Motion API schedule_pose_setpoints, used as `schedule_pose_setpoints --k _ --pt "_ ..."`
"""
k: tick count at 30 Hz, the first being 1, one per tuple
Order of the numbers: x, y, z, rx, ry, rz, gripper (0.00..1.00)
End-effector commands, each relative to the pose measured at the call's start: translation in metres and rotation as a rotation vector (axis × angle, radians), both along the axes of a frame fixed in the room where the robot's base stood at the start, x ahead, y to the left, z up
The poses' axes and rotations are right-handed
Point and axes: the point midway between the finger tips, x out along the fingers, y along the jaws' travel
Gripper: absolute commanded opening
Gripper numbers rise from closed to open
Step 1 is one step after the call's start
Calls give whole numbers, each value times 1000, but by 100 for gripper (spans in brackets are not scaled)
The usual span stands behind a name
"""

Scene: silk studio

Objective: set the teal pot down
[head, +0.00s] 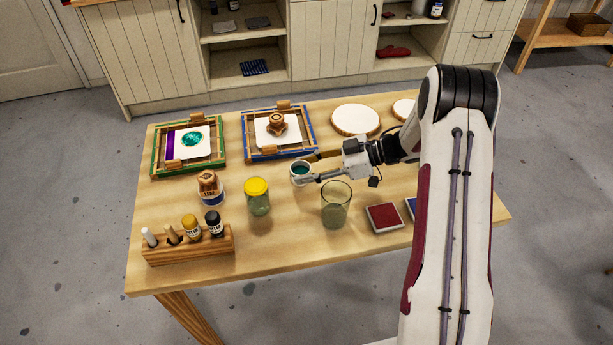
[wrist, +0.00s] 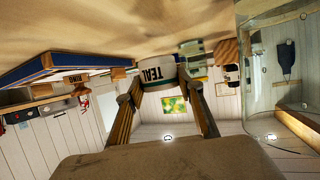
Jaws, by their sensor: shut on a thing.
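The teal pot (head: 300,178) is a small white cup with dark teal inside, near the middle of the table. My gripper (head: 305,171) reaches in from the right and is shut on the pot's sides. In the wrist view the picture is upside down. There the pot (wrist: 158,73), with TEAL on its label, sits upright between my two fingers (wrist: 162,85). The pot is at or very near the tabletop; I cannot tell whether its base touches.
A clear glass (head: 335,206) stands in front of my gripper and a yellow-lidded jar (head: 257,198) front left. A blue frame (head: 253,152) with a wooden stamp (head: 277,124) lies behind. Bare wood lies around the pot.

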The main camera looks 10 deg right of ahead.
Motion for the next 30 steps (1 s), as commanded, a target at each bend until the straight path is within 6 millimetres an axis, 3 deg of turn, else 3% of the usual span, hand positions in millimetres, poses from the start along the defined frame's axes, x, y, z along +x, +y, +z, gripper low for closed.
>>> schedule_pose_setpoints --k 9,25,26,27,30 --pt "0 0 -29 0 0 0 15" --pt "0 0 -35 0 0 0 15" --pt "0 0 -35 0 0 0 42" --pt "0 0 -34 0 0 0 53" --pt "0 0 -34 0 0 0 54"
